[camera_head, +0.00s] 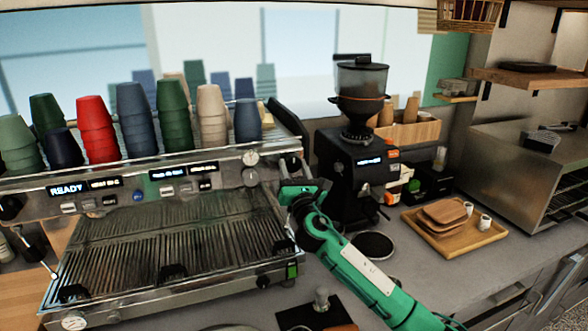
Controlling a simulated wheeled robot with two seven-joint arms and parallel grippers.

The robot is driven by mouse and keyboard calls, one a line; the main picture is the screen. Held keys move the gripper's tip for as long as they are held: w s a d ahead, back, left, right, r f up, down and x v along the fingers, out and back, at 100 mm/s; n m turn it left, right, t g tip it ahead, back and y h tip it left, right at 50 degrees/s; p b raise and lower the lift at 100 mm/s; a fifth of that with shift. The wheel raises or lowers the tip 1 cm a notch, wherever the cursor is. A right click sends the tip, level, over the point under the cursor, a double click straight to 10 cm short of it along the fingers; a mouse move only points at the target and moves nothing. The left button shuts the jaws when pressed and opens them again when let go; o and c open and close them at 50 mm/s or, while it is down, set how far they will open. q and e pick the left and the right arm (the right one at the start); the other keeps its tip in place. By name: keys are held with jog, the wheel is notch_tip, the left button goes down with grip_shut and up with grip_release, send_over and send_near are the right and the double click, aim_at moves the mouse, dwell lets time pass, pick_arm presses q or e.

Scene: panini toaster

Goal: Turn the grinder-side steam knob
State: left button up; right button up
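The espresso machine (215,161) fills the left half of the head view. Its grinder-side steam knob (291,163) is a dark round knob at the right end of the front panel. My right gripper (290,183) is just below this knob, against the machine's right end. I cannot tell whether it touches the knob. Its fingers are small and partly hidden, so I cannot tell if it is open. The black grinder (352,165) stands right of the machine, behind my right arm. My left gripper is not in view.
Several stacked cups (97,125) stand on top of the machine. A similar dark knob (10,207) is at its left end. A wooden tray (461,238) with small boards and two white cups lies right of my arm. A black disc (373,245) lies on the counter.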

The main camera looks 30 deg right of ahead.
jog(key=c, duration=0.3)
jog(key=shift+m, duration=0.3)
jog(key=m+g+h, duration=0.1)
jog(key=m+h, duration=0.1)
jog(key=m, duration=0.1)
jog(key=shift+a+m, duration=0.1)
jog(key=shift+m, duration=0.3)
jog(key=m+g, duration=0.1)
jog(key=m, duration=0.1)
jog(key=m+g+h, duration=0.1)
jog(key=m, duration=0.1)
jog(key=shift+a+r+m+h+p, duration=0.1)
jog(key=shift+r+m+h+p, duration=0.05)
jog(key=shift+m+h+p, duration=0.2)
jog(key=m+g+p, duration=0.1)
jog(key=m+g, duration=0.1)
jog(key=m, duration=0.3)
jog(key=shift+w+r+p, duration=0.1)
jog(key=shift+p, duration=0.2)
jog(key=shift+m+g+p, duration=0.6)
jog(key=shift+m+p, duration=0.05)
jog(key=shift+m, duration=0.8)
